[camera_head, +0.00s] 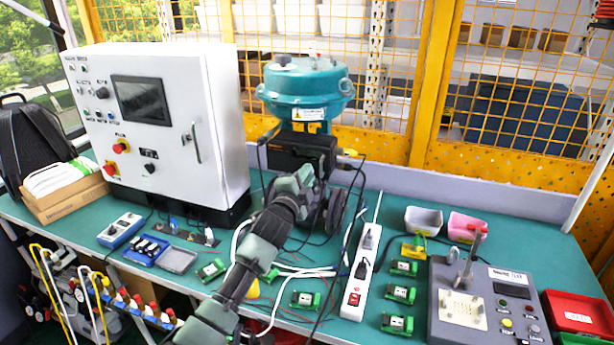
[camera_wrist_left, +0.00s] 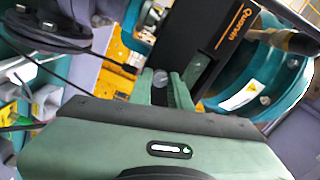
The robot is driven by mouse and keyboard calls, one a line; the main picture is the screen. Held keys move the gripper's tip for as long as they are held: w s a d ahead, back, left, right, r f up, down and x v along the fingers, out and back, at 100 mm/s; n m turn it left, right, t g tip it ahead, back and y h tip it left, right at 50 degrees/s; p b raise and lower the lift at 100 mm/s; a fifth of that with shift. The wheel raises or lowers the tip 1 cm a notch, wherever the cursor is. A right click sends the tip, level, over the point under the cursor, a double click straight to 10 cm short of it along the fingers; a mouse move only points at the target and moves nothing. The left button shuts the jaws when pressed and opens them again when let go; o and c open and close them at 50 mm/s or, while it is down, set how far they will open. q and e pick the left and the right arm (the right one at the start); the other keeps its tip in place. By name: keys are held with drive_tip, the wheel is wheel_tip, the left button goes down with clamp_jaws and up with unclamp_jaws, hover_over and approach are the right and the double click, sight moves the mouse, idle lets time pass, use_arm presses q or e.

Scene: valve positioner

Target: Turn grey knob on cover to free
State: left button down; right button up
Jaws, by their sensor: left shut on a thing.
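The black valve positioner (camera_head: 303,150) hangs below the teal actuator (camera_head: 307,92) at the back of the bench. Its black cover with orange lettering (camera_wrist_left: 225,30) fills the upper middle of the left wrist view. My left gripper (camera_head: 306,174) reaches up to the positioner's lower front. In the left wrist view my left gripper (camera_wrist_left: 163,86) has its green fingers close together, shut on the small grey knob (camera_wrist_left: 160,79), which is mostly hidden between them. The knob's turned position cannot be made out. My right gripper is not in view.
A white control cabinet (camera_head: 215,110) stands left of the valve. A white power strip (camera_head: 362,270), green modules (camera_head: 403,268) and a grey test box (camera_head: 487,300) lie to the right. Black cables (camera_head: 358,185) hang around the positioner. A yellow mesh fence (camera_head: 395,60) stands behind.

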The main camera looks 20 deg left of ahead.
use_arm(q)
drive_tip(key=shift+f, duration=0.1)
idle(0.3)
drive_tip(key=c, duration=1.6)
unclamp_jaws()
drive_tip(key=shift+s, duration=0.1)
drive_tip(key=shift+s+a+b, duration=0.2)
drive_tip(key=shift+s+b, duration=0.55)
drive_tip(key=shift+s, duration=3.05)
